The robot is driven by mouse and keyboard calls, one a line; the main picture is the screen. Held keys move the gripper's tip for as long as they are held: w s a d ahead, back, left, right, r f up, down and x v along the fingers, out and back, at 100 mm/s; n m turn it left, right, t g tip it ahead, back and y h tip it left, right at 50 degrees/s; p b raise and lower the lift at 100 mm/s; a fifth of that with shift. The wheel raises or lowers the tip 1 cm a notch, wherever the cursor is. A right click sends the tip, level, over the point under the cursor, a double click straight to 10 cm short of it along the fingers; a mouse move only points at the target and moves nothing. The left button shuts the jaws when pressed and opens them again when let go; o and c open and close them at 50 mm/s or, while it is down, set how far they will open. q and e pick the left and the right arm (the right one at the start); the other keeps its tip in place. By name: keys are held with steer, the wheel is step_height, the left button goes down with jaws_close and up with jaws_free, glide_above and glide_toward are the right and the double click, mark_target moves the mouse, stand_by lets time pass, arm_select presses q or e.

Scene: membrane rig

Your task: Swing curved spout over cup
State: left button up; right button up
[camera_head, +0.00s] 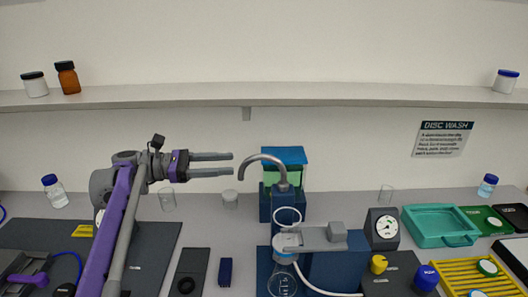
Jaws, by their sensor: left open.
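The curved spout (262,158) is a grey bent tube rising from the rig in the middle. Its arch runs left and its end points down. A small clear cup (230,200) with a pale top stands on the counter a little left of and below the spout end; I cannot tell whether the end is directly above it. My left gripper (231,164) is open and empty. Its two fingers point right, with their tips just left of the spout and apparently apart from it. My right gripper is not in view.
Clear beakers stand at left (167,200) and right (387,197). The blue rig block (335,265), tubing and a flask (282,284) fill the front middle. A gauge (383,228), green tray (438,238) and yellow rack (470,280) lie right. A shelf (300,93) runs behind.

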mark_target(257, 157)
arm_select(q)
steer(key=d, duration=0.3)
steer(key=w+d, duration=0.1)
steer(key=d, duration=0.3)
steer(key=d+p, duration=0.1)
steer(key=d, duration=0.2)
steer(key=shift+w+d+r, duration=0.3)
steer(key=shift+w, duration=0.05)
steer(key=shift+s, duration=0.1)
jaws_close()
steer(key=shift+r, duration=0.1)
steer(key=shift+a+r, duration=0.1)
steer(key=shift+a, duration=0.05)
stand_by(0.6)
